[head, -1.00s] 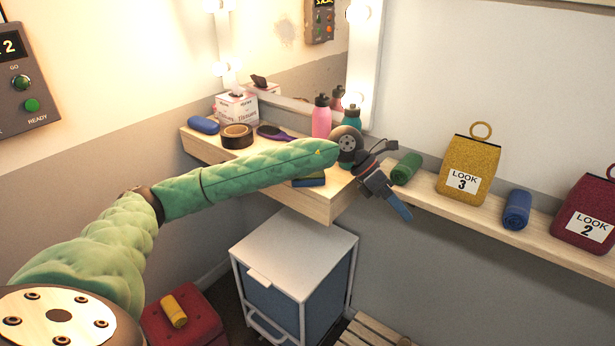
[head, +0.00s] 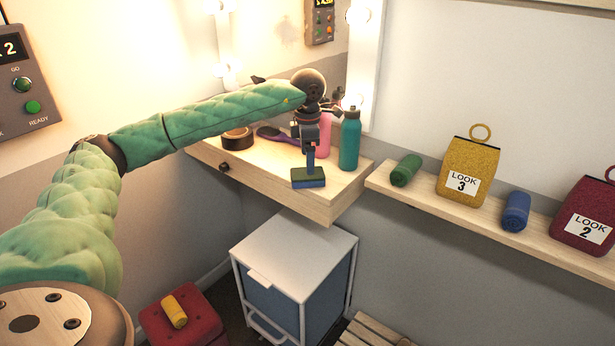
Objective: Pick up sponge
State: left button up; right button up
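The sponge (head: 308,180), a small block with a green top and blue lower part, lies on the wooden corner shelf (head: 326,205) near its front edge. My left gripper (head: 310,167) points down right over the sponge, and its blue finger overlaps the top of the sponge in the head view. The fingers line up in this view, so I cannot tell whether they are open or shut, or whether they touch the sponge. My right gripper is not in view.
Beside the gripper on the corner shelf stand a teal bottle (head: 349,140) and a partly hidden pink bottle (head: 324,140). A purple brush (head: 275,134) and a dark tape roll (head: 238,139) lie to the left. A white-topped cart (head: 300,255) stands below.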

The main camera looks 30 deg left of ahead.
aim_at(308, 177)
pick_arm(q)
jog(key=shift+s+f+p, duration=0.15)
jog(key=shift+f+p, duration=0.15)
jog(key=shift+f, duration=0.15)
notch_tip(308, 177, down, 3)
jog(key=shift+s+d+f+p, duration=0.15)
jog(key=shift+p, duration=0.5)
jog(key=shift+f, duration=0.5)
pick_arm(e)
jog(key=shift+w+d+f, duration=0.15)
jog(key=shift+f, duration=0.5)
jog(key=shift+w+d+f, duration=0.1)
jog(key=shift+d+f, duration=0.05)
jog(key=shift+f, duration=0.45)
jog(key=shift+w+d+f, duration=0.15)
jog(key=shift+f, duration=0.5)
pick_arm(q)
jog(key=c, duration=1.1)
